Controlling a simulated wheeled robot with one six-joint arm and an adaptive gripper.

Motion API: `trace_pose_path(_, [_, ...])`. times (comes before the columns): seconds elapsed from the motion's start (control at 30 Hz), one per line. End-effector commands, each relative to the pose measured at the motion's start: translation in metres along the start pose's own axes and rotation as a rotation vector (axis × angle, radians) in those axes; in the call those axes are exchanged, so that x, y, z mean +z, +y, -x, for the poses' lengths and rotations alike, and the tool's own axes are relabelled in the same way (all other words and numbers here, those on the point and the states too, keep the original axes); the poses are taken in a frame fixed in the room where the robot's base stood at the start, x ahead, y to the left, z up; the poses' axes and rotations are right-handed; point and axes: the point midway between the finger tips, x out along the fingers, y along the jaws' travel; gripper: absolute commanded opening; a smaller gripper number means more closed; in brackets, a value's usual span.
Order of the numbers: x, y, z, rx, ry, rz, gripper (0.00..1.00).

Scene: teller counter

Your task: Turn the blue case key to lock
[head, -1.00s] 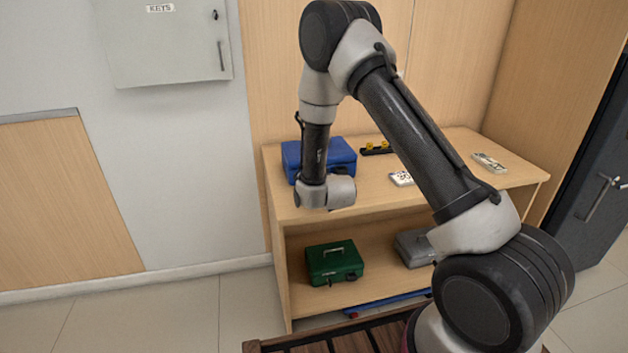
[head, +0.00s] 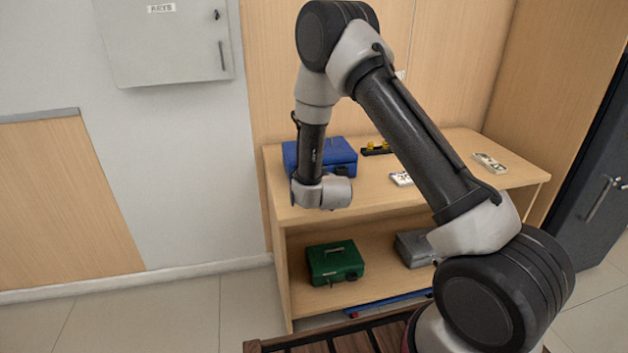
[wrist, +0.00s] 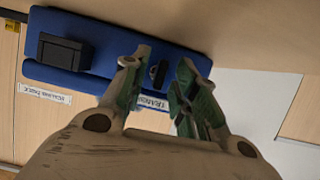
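The blue case (head: 338,152) stands on the left of the counter top, partly hidden behind my wrist. In the wrist view the blue case (wrist: 110,35) fills the upper part, with a black block (wrist: 62,52) on its face. A small black key piece (wrist: 158,72) sticks out of the same face. My gripper (wrist: 161,66) has its two green-padded fingers apart, one on each side of the key. A narrow gap seems to show on both sides of it. In the head view my gripper's fingers are hidden.
Labels (wrist: 45,94) sit along the shelf edge below the case. A green case (head: 335,262) and a grey case (head: 415,248) stand on the lower shelf. Banknote-like bundles (head: 489,163) and a black tray (head: 377,150) lie on the counter top (head: 440,195).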

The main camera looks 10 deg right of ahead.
Motion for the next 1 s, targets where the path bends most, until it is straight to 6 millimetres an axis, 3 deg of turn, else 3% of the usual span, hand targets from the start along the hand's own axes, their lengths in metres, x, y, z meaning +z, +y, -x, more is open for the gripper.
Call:
trace_pose_path(0.37, [-0.001,-0.001,0.009,-0.001,0.000,0.000,0.30])
trace_pose_path(0.8, [0.000,-0.001,0.099,-0.002,0.000,0.000,0.30])
trace_pose_path(1.0, [0.000,0.000,0.118,-0.001,0.000,0.000,0.30])
